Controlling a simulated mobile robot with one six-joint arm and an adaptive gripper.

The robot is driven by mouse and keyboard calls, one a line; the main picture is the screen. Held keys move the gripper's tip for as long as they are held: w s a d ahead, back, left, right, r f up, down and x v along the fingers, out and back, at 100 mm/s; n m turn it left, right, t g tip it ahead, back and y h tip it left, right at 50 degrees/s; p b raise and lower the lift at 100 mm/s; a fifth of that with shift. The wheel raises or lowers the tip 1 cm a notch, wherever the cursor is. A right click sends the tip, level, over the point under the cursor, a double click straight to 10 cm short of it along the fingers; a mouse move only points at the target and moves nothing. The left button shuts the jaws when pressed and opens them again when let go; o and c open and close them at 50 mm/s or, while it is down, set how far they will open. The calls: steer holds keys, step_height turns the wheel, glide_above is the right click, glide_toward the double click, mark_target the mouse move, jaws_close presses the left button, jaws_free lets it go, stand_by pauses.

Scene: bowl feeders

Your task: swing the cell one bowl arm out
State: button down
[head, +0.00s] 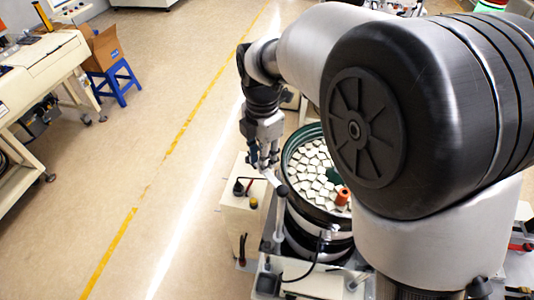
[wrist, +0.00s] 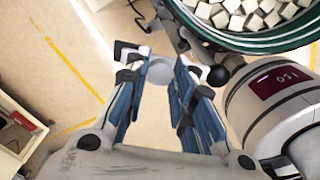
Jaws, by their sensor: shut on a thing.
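The bowl feeder (head: 290,160) stands below and right of my gripper, a dark green-rimmed bowl full of pale square parts. Its rim also shows at the top of the wrist view (wrist: 250,42). The bowl arm (head: 270,177) is a pale bar beside the bowl's left rim, with a black ball near its lower end. My gripper (head: 264,164) points down at the bar's upper end. In the wrist view, its blue-padded fingers (wrist: 160,88) stand on both sides of a pale rounded piece (wrist: 160,70) of the arm. The exact contact is partly hidden by the fingers.
A cream control box (head: 240,212) with knobs stands left of the bowl. An orange-red cylinder (head: 342,196) sits at the bowl's right side. The floor to the left is open, with a yellow line (head: 180,130). A blue stool (head: 113,83) stands far left.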

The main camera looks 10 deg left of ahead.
steer(key=shift+a, duration=0.1)
stand_by(0.5)
steer(key=c, duration=1.3)
jaws_free()
steer(key=shift+s, duration=0.15)
steer(key=shift+c, duration=0.2)
step_height(320, 180, up, 12)
